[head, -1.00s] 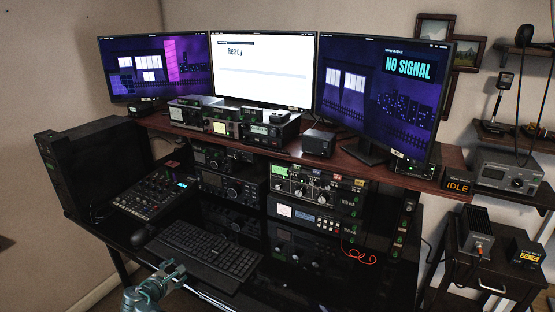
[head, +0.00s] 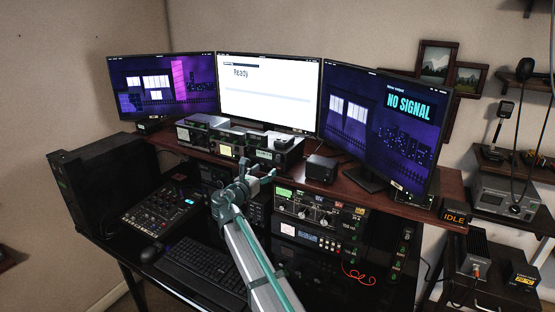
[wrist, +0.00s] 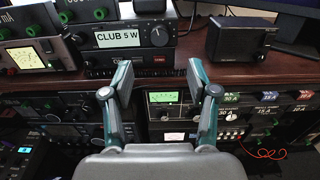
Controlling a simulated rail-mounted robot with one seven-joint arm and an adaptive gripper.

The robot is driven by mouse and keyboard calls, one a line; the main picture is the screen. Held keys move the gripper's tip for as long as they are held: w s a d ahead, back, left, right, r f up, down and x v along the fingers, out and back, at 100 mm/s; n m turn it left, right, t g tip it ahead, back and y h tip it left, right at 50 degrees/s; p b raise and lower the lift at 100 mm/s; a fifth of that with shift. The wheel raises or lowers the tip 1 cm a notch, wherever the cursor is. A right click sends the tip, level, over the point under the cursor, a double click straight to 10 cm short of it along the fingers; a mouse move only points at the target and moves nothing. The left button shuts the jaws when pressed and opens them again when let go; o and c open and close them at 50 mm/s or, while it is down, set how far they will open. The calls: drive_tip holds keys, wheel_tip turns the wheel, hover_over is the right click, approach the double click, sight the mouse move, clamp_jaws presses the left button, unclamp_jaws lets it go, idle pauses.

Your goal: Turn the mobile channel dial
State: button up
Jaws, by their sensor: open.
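A black radio (wrist: 112,50) labelled "CLUB 5 W" sits on a unit on the wooden shelf in the wrist view, with a round dark knob (wrist: 158,34) at the right of its face. No lettering that says mobile channel can be read, so I cannot tell for sure that this is the dial. The radio also shows in the head view (head: 287,150), under the middle monitor. My gripper (wrist: 160,78) is open and empty, its two fingers spread in front of and below the radio, apart from the knob. In the head view my gripper (head: 259,172) is raised before the shelf.
A small black speaker box (wrist: 239,40) stands right of the radio, and a meter unit (wrist: 30,55) stands left. A rack with knobs (head: 322,212) sits below the shelf edge. Monitors (head: 268,85) stand behind. A keyboard (head: 200,265) lies on the desk.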

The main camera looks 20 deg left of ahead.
sight(277, 161)
drive_tip(key=w+p, duration=0.1)
drive_tip(key=w, duration=0.2)
drive_tip(key=w+p, duration=0.1)
drive_tip(key=w, duration=0.2)
drive_tip(key=w+d+p, duration=0.1)
drive_tip(key=w, duration=0.2)
drive_tip(key=shift+d, duration=0.1)
clamp_jaws()
drive_tip(key=shift+f, duration=0.1)
drive_tip(key=shift+b, duration=0.5)
